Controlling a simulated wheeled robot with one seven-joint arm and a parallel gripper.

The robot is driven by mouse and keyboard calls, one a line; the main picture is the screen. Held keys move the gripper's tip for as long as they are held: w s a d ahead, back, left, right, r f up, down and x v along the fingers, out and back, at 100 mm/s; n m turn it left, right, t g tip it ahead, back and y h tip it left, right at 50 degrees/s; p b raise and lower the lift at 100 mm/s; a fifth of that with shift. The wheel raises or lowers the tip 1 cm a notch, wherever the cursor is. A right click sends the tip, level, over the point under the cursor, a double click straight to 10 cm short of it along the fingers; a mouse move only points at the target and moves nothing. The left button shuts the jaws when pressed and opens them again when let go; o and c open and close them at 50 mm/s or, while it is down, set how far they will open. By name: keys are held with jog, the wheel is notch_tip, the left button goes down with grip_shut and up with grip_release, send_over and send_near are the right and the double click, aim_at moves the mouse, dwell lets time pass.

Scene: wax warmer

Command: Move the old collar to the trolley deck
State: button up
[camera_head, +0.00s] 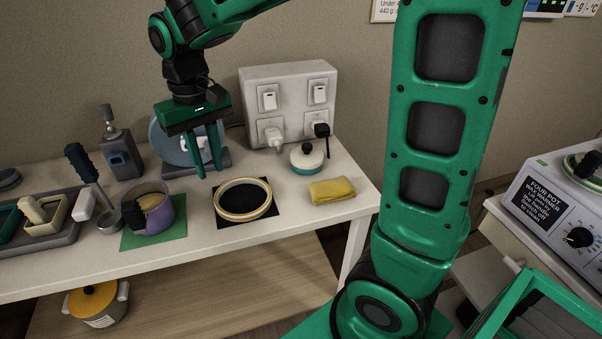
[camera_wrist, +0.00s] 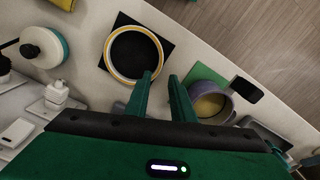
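A round cream ring with a gold-brown band, which looks like the collar (camera_head: 244,217), lies flat on a black square mat (camera_head: 232,221) on the white table. It also shows in the wrist view (camera_wrist: 108,52), whole and uncovered. My gripper (camera_head: 209,176) is open and empty, its two green fingers pointing down behind and left of the ring, apart from it. In the wrist view my fingertips (camera_wrist: 160,75) are just beside the ring's edge. I cannot tell which surface is the trolley deck; a green-framed piece (camera_head: 525,300) shows at the lower right.
A lilac pot (camera_head: 161,213) stands on a green mat left of the ring. A yellow cloth (camera_head: 332,190) and a white-and-teal round container (camera_head: 306,159) are to the right. A socket panel (camera_head: 288,95) with plugs stands behind. A wax warmer (camera_head: 555,205) is at far right.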

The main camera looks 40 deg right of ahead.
jog(key=s+d+f+m, duration=0.1)
jog(key=s+d+m, duration=0.2)
jog(key=s+d, duration=0.6)
jog(key=s+d+m, duration=0.2)
jog(key=s+d, duration=0.7)
jog(key=d, duration=0.4)
jog(key=shift+f+m, duration=0.4)
jog(key=shift+o, duration=0.5)
jog(key=s+d+f+m, duration=0.1)
jog(key=s+d, duration=0.1)
jog(key=s, duration=0.3)
jog(key=shift+s+d+f, duration=0.15)
jog(key=shift+s+f, duration=0.2)
jog(key=shift+f, duration=0.05)
